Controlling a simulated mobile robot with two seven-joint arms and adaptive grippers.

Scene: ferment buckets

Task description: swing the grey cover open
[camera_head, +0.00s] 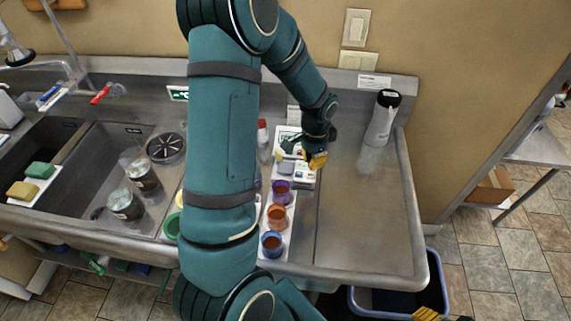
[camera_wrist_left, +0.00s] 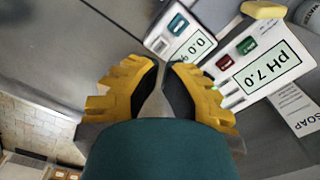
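A small grey flat piece (camera_head: 286,168), which may be the grey cover, lies on the white board left of my left gripper. Right of it is a small white instrument (camera_head: 304,174), just under the gripper. My left gripper (camera_head: 316,160) points down over this spot. In the left wrist view its yellow fingers (camera_wrist_left: 163,66) have their tips nearly together, with nothing clearly held. A white meter reading 0.0 % (camera_wrist_left: 176,34) lies just beyond the tips. I cannot make out the cover's hinge. My right gripper (camera_head: 436,315) is only partly visible at the bottom edge.
A pH 7.0 meter (camera_wrist_left: 262,68) and a yellow piece (camera_wrist_left: 264,10) lie nearby. Purple (camera_head: 281,191), orange (camera_head: 277,216) and blue (camera_head: 272,244) cups stand in a row in front. A white bottle (camera_head: 382,120) stands at back right. The right-hand counter (camera_head: 365,220) is clear.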

